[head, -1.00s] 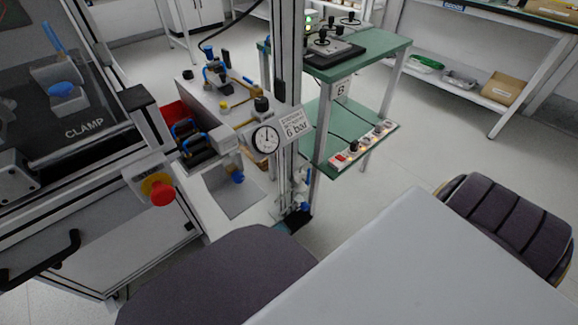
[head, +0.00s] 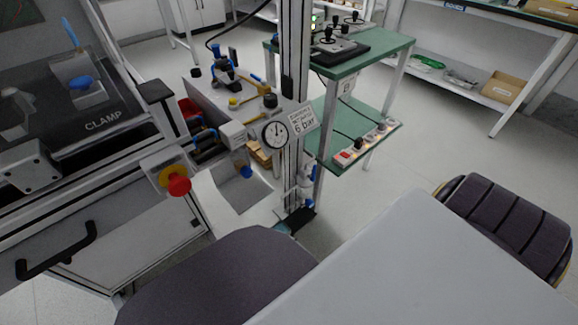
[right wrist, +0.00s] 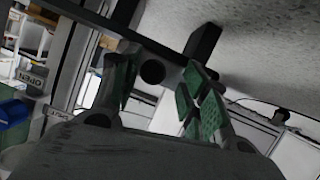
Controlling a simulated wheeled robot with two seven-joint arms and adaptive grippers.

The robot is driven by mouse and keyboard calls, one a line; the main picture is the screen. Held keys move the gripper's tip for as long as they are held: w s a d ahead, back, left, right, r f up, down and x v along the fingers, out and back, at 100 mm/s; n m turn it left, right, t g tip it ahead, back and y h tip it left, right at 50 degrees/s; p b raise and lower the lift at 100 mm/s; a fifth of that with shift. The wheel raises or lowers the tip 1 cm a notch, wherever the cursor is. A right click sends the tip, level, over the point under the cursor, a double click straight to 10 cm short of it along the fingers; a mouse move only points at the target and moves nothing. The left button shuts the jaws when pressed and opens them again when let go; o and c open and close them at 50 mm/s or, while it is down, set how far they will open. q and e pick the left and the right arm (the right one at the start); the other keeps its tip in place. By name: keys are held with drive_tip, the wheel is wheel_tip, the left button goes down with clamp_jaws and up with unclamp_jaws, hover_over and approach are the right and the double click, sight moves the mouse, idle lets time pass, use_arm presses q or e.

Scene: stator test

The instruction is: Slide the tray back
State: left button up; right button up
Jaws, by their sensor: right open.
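A machine stands at the left of the head view, with a dark top plate marked CLAMP (head: 60,135) and a blue-handled clamp (head: 82,84) on it. A black bar handle (head: 57,252) is on its front at the lower left. I cannot tell for sure which part is the tray. My right gripper (right wrist: 157,85) shows only in the right wrist view. Its green-padded fingers are open, with a dark bar with a round end (right wrist: 152,72) visible between or beyond them. I cannot tell whether they touch it. My left gripper is out of view.
A red emergency-stop button (head: 178,184) sticks out at the machine's corner. A post with a pressure gauge (head: 275,134) stands beside it. A green two-level stand (head: 330,130) is behind. Open floor (head: 455,130) lies to the right.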

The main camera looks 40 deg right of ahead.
drive_tip(key=shift+d, duration=0.1)
idle(0.3)
drive_tip(key=shift+d+r, duration=0.1)
drive_tip(key=shift+r, duration=0.15)
drive_tip(key=shift+r, duration=0.3)
wheel_tip(320, 180, up, 9)
idle(1.4)
idle(0.7)
